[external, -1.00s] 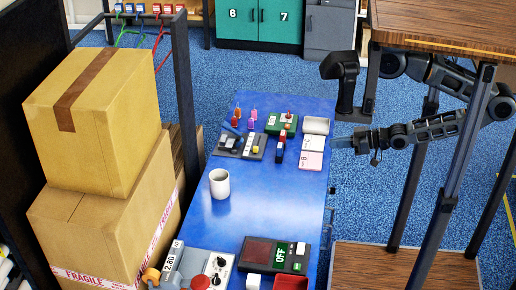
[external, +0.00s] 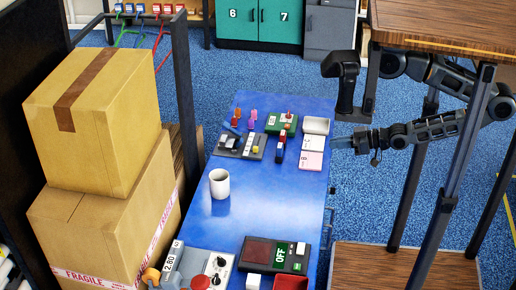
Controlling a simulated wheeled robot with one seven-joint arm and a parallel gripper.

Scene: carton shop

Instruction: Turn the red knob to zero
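A round red knob or button (external: 200,283) shows at the bottom edge of the external view, on or beside a light grey panel (external: 226,261) with dark dials. The picture's edge cuts this area off, and I cannot read the knob's setting. A small display there shows 2.80. My gripper (external: 337,143) is at the right edge of the blue table, level with its far half, well apart from the red knob. It is too small and seen too much from the side to tell whether it is open or shut.
The blue table (external: 262,212) bears a white mug (external: 219,183), a dark device reading OFF (external: 277,255), a green panel (external: 282,124) and several small parts. Large cartons (external: 95,125) stand along its left side. A wooden-topped bench (external: 450,25) stands at the right.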

